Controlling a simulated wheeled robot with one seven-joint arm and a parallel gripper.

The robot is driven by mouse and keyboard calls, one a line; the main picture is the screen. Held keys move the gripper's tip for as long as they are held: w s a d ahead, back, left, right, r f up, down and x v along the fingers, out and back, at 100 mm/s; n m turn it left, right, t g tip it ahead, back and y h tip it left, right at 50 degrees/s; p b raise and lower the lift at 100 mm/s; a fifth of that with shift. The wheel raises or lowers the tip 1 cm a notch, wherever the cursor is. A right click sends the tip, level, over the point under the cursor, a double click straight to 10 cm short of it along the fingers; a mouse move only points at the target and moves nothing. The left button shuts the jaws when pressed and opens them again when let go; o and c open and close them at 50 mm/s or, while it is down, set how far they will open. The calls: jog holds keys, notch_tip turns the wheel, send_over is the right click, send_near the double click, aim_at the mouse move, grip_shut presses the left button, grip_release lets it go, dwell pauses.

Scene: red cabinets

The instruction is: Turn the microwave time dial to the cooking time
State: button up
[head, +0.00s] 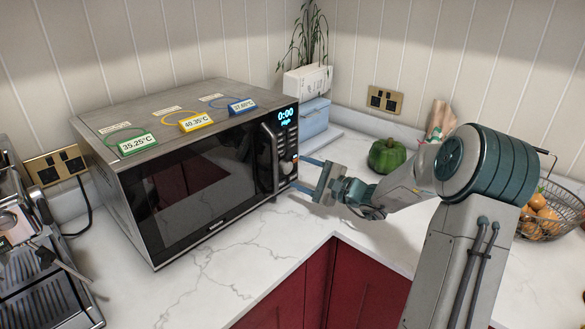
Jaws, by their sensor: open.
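The microwave (200,165) stands on the marble counter with its door shut and its front facing me. Its display (287,115) at the upper right of the front reads 0:00 with a small word under it. Below the display is a column of buttons, and the dial (287,167) sits low on the control panel, small and partly unclear in this view. My gripper (304,174) is open, with its two fingers pointing left at the lower right of the control panel. Its fingertips are beside the dial; I cannot tell whether they touch it. Nothing is seen between the fingers.
Green, yellow and blue temperature tags (197,121) lie on the microwave top. A green pepper (388,155), a light-blue box (308,120) and a potted plant stand behind my gripper. A fruit basket (546,212) is at right, a coffee machine (40,250) at left. The front counter is clear.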

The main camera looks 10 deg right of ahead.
aim_at(289, 168)
jog(key=shift+x, duration=2)
jog(key=c, duration=1)
jog(key=shift+m, duration=0.3)
jog(key=m+p, duration=0.1)
jog(key=m, duration=0.4)
jog(key=shift+p, duration=0.3)
jog(key=m+t+p, duration=0.1)
jog(key=m, duration=0.3)
jog(key=shift+p, duration=0.3)
jog(key=shift+m+p, duration=0.65)
jog(key=shift+m, duration=0.65)
jog(key=shift+f+m+t, duration=0.1)
jog(key=shift+m+t, duration=0.2)
